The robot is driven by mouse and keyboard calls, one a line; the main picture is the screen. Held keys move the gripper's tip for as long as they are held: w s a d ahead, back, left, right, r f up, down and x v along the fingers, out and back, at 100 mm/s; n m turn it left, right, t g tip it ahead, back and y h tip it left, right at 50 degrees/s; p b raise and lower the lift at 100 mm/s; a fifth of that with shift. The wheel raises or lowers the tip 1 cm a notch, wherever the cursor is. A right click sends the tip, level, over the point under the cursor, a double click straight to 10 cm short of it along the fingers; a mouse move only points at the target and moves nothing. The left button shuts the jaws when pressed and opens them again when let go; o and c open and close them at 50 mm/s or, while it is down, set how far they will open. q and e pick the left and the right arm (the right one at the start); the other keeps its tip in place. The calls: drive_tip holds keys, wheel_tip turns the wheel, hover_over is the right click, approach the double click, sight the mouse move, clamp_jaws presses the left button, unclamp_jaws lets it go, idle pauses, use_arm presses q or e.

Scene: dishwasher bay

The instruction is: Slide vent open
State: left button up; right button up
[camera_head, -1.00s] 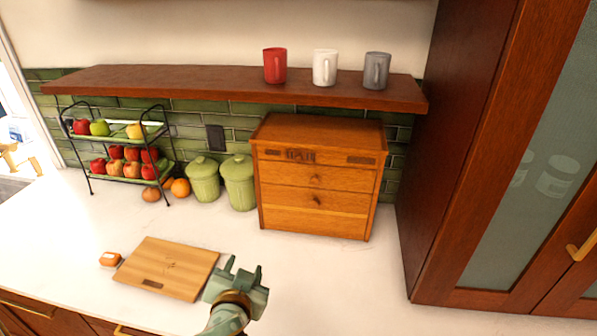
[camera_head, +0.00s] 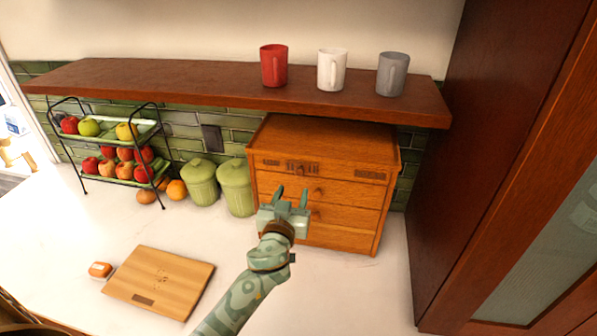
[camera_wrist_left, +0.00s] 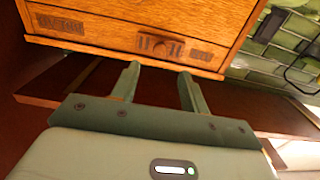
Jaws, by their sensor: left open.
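The wooden bread box (camera_head: 330,135) stands on the counter against the tiled wall. The slatted vent (camera_head: 304,168) is in its upper front, with a small round knob. The wrist view shows the vent (camera_wrist_left: 178,49) and knob (camera_wrist_left: 146,44) close up, with other slatted panels toward the ends. I cannot tell how far the vent is slid. My left gripper (camera_head: 291,191) is open and empty in front of the box. In the wrist view, its fingertips (camera_wrist_left: 158,71) point toward the knob and appear apart from it. My right gripper is in neither view.
A shelf (camera_head: 200,88) with three mugs overhangs the box. Green canisters (camera_head: 237,187) stand close on its left, beside a fruit rack (camera_head: 80,160). A cutting board (camera_head: 160,280) lies on the counter. A tall cabinet (camera_head: 480,120) bounds the right; the counter before the box is clear.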

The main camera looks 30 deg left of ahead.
sight(299, 173)
use_arm(q)
drive_tip(key=x, duration=0.7)
drive_tip(key=shift+w+a+f, duration=0.1)
drive_tip(key=shift+w+a, duration=0.05)
drive_tip(key=shift+w, duration=0.4)
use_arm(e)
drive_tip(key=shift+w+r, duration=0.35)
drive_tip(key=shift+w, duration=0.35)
